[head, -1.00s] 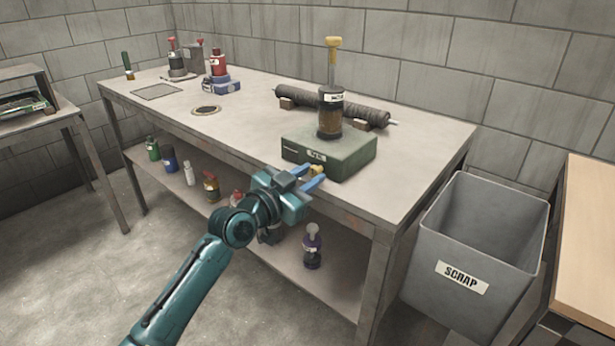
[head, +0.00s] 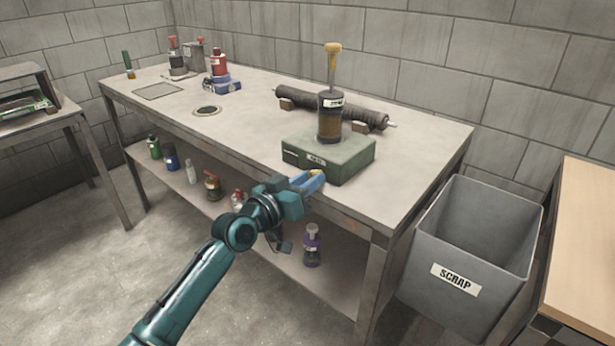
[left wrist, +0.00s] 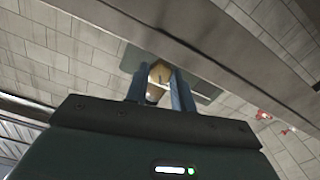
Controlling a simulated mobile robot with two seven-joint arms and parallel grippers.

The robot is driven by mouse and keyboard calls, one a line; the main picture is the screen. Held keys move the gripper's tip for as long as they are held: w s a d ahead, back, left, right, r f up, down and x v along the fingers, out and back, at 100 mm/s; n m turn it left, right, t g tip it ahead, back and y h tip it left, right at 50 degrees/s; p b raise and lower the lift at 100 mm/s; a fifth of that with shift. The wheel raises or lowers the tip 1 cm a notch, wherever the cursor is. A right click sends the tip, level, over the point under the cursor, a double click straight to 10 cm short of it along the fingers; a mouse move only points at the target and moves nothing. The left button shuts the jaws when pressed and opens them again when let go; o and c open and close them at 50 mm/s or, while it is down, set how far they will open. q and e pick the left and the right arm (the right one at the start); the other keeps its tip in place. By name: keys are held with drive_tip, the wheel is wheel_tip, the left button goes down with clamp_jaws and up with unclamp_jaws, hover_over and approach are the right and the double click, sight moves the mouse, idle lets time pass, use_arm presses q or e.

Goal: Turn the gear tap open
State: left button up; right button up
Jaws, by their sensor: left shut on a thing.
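The gear tap, a small yellow brass piece (head: 317,173), sits on the front face of a green box (head: 345,158) near the bench's front edge. My left gripper (head: 315,181) comes in from the front left with blue fingers and is shut on the tap. In the left wrist view the tap (left wrist: 159,74) shows between the two fingers (left wrist: 158,92). The fingers hide part of the tap in the head view. A dark and amber cylinder (head: 330,122) with a yellow-topped rod (head: 333,50) stands upright on the box. My right gripper is out of view.
The metal bench (head: 235,131) has a dark roller (head: 360,111) lying behind the box and red-topped containers at the far left. Several bottles stand on the shelf below. A grey SCRAP bin (head: 440,300) stands to the right.

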use_arm(q)
drive_tip(key=shift+f+n, duration=0.1)
drive_tip(key=shift+n, duration=0.5)
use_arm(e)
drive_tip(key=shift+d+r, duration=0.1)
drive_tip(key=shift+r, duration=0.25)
use_arm(q)
drive_tip(key=o, duration=1)
drive_tip(key=p+v, duration=0.1)
drive_tip(key=v, duration=1.2)
drive_tip(key=shift+s+a+p, duration=0.1)
drive_tip(key=shift+s+p, duration=0.05)
drive_tip(key=shift+p, duration=0.2)
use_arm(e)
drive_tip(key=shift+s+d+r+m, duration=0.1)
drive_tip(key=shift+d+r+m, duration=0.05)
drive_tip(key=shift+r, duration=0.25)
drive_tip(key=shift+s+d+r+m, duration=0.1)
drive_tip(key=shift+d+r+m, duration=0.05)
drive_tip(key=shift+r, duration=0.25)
